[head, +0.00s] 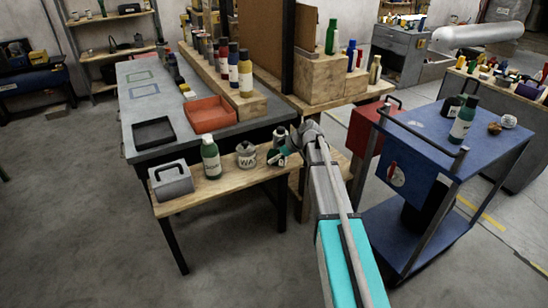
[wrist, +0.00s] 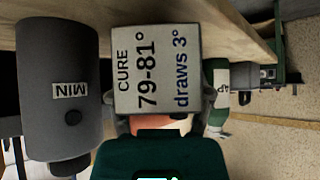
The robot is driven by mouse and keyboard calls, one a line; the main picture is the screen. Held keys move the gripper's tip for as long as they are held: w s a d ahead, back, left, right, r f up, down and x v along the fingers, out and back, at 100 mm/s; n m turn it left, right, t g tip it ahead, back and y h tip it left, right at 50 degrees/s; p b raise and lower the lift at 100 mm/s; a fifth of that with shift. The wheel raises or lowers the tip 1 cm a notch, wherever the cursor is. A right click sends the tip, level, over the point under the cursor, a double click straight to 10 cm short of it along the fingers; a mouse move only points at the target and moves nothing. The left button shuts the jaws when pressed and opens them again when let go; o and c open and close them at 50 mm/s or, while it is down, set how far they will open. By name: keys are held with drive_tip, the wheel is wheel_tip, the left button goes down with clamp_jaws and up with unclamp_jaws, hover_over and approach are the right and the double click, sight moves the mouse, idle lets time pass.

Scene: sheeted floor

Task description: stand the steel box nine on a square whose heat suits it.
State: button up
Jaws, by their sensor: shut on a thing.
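My gripper (wrist: 162,122) is shut on a grey box (wrist: 158,70), taken to be steel box nine, though no nine is legible. The face toward the wrist camera reads "CURE 79-81°" and "draws 3°", with the text turned sideways. In the head view my gripper (head: 288,150) is at the right end of the low wooden bench (head: 225,183); the held box is hard to make out there. Two outlined squares, one greenish (head: 140,76) and one bluish (head: 145,88), lie on the grey table (head: 134,107). No heat marking is legible on them.
A grey handled box (head: 171,182), a green bottle (head: 211,158) and a labelled jar (head: 246,155) stand on the bench. A black tray (head: 154,132) and an orange tray (head: 211,114) sit nearer on the table. A grey cylinder (wrist: 58,85) is close beside the held box. A blue cart (head: 430,135) stands right.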

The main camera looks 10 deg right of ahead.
drive_tip(key=s+r+p, duration=1)
drive_tip(key=s+r, duration=0.1)
drive_tip(key=s, duration=0.3)
drive_tip(key=shift+d+r, duration=0.1)
idle(0.5)
drive_tip(key=s+m+t, duration=0.1)
drive_tip(key=s, duration=0.6)
drive_tip(key=shift+d+m+h, duration=0.3)
drive_tip(key=shift+m+h, duration=0.1)
